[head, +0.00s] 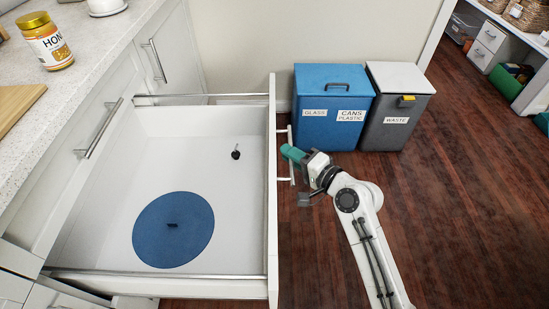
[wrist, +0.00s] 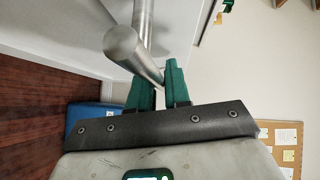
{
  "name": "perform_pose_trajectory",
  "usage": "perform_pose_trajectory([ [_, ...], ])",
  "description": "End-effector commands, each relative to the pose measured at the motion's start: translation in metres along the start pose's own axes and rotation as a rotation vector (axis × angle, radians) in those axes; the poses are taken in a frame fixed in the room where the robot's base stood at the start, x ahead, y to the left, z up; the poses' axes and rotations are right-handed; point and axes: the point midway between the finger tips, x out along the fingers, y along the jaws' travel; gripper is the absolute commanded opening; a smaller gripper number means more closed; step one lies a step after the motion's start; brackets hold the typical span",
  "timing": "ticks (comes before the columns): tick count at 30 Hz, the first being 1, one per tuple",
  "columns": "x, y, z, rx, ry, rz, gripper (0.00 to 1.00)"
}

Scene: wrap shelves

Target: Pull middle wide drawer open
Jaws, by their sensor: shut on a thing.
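The wide white drawer (head: 100,200) is pulled far out from the counter in the head view, with its inside in plain sight. Its front panel (head: 272,215) stands well clear of the cabinet. The bar handle (head: 291,172) is on the outer right side of that panel. My gripper (head: 290,154) is at the handle, outside the drawer. In the wrist view the round metal handle (wrist: 122,43) runs between my green fingers (wrist: 158,88), which are shut on it. The exact finger contact is partly hidden in the head view.
A blue round lid (head: 185,240) and a small dark object (head: 236,152) lie in the drawer. A blue bin (head: 330,95) and a grey waste bin (head: 392,115) stand by the wall beyond my gripper. Wooden floor (head: 450,210) is free to the right.

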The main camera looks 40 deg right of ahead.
Motion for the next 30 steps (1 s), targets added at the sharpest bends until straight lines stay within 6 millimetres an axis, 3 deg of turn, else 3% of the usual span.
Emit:
perform_pose_trajectory([
  [18, -0.0107, 0.0045, -0.0105, 0.001, -0.001, 0.003, 0.00],
  [19, -0.0107, 0.0044, -0.0105, 0.001, -0.001, 0.003, 0.19],
  [24, -0.0105, 0.0040, -0.0105, 0.001, 0.000, 0.002, 0.35],
  [30, -0.0105, 0.0034, -0.0106, 0.001, 0.000, 0.001, 0.36],
])
